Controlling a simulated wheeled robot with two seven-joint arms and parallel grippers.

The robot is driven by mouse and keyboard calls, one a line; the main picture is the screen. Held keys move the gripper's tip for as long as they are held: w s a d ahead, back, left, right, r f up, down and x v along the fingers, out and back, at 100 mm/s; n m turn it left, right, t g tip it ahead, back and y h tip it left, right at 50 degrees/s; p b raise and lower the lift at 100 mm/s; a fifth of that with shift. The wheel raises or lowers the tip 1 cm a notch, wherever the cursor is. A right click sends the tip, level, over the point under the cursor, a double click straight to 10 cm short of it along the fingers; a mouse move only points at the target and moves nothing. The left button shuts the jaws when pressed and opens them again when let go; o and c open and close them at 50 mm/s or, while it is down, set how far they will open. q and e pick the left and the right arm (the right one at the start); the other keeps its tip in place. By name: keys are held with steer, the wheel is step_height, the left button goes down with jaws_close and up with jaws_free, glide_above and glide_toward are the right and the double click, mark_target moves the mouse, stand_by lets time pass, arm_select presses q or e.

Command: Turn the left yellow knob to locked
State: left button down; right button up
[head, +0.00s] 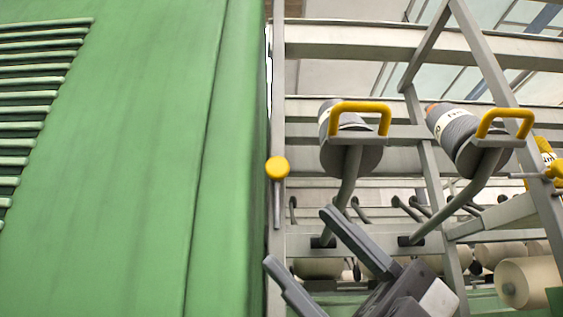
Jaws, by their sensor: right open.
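The left yellow knob (277,168) is a round yellow disc on the narrow grey upright beside the green panel. A thin grey bar hangs straight down below it. My right gripper (298,237) comes in from the bottom, below and slightly right of the knob. Its two dark grey fingers are spread apart with nothing between them, and they point up and left. The gripper does not appear to touch the knob. A second yellow knob (556,169) shows at the right edge, partly cut off. My left gripper is not in view.
A large green panel (150,170) with slats fills the left side. Two grey yarn bobbins (344,154) (460,139) with yellow handles (360,108) (506,116) stand on angled arms to the right. Cream spools (530,283) and grey frame beams lie behind.

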steer(key=s+a+r+n+h, duration=0.2)
steer(key=s+a+n+h, duration=0.15)
steer(key=a+h, duration=0.2)
steer(key=m+t+h, duration=1.5)
steer(key=m+t, duration=0.1)
steer(key=t, duration=0.2)
glide_toward(279, 166)
steer(key=p+x, duration=0.3)
steer(key=p, duration=0.1)
steer(key=p+x, duration=0.3)
steer(key=x, duration=0.1)
steer(key=shift+w+r+p, duration=0.25)
steer(key=shift+p, duration=0.15)
steer(key=shift+w+a+f+p, duration=0.15)
steer(key=shift+w+a+p, duration=0.25)
steer(key=shift+w, duration=0.3)
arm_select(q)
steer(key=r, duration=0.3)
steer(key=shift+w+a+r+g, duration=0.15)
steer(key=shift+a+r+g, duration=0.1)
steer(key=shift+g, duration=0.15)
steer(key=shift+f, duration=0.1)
arm_select(e)
steer(key=c, duration=1)
